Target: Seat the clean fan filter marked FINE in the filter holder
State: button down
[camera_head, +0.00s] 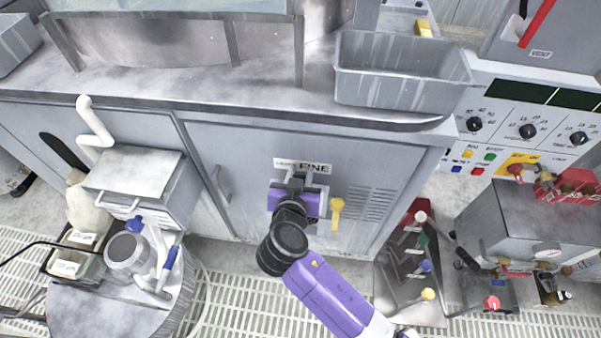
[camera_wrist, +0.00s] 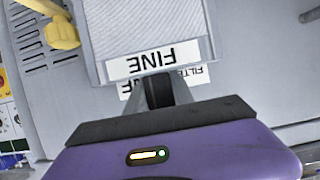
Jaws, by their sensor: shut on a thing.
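The filter marked FINE (camera_wrist: 150,30) is a pale ribbed panel with a white label, upside down in the wrist view. My gripper (camera_wrist: 158,92) is shut on it at its label edge, with a dark finger against that edge. Grey framing (camera_wrist: 204,45) borders the panel; I cannot tell how much is filter and how much is holder, nor how far the filter is in. In the head view my gripper (camera_head: 297,180) is against the cabinet door, just below a FILTER FINE plate (camera_head: 314,168), and mostly hides the filter and the holder. A yellow latch (camera_head: 337,208) is beside them.
The cabinet door (camera_head: 235,150) has a handle at left and vents at right. An empty grey bin (camera_head: 400,95) stands on the worktop above. A round table (camera_head: 95,310) with containers is at lower left. A stand with coloured knobs (camera_head: 410,275) is at lower right.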

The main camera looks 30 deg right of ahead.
jog(key=shift+f+b, duration=5.2)
jog(key=shift+f, duration=0.2)
jog(key=c, duration=1)
grip_release()
jog(key=shift+p+v, duration=0.35)
jog(key=shift+v, duration=3.6)
